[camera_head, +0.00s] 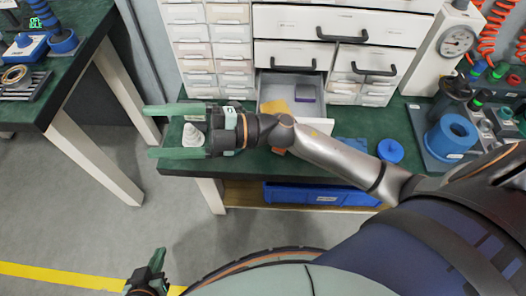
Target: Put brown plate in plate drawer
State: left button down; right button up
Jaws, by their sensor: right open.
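A drawer (263,86) stands open in the white cabinet, with its white front (318,125) partly behind my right arm. A flat tan-brown plate (274,106) lies in the drawer's left part, and a small purple block (305,93) is at its right. A small orange-brown piece (278,151) shows below my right arm, mostly hidden; I cannot tell what it is. My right gripper (152,131) is open at the table's left end, left of the drawer. My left gripper (157,260) is low at the left over the floor; its jaw opening is unclear.
A white stepped cone (191,136) shows between the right fingers; I cannot tell whether they touch it. A blue ring (451,137) and a blue disc (390,151) are at the right. A blue bin (320,196) sits below the green tabletop. Another table (75,62) stands left.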

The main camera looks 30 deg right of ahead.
jog(key=w+d+f+m+t+h, duration=0.3)
jog(key=d+f+m+t+h, duration=0.75)
jog(key=m, duration=0.75)
jog(key=s+d+f+m+g+h, duration=0.1)
jog(key=s+f+m+g+h, duration=0.2)
jog(key=s+f, duration=0.3)
jog(key=s+d+f+m+g+h, duration=0.2)
jog(key=s+f+m+g+h, duration=0.1)
jog(key=f, duration=0.9)
jog(key=s+m+g, duration=0.1)
jog(key=s+g, duration=0.1)
jog(key=s, duration=0.1)
jog(key=shift+s, duration=0.35)
jog(key=shift+d+f, duration=0.1)
jog(key=shift+d, duration=0.05)
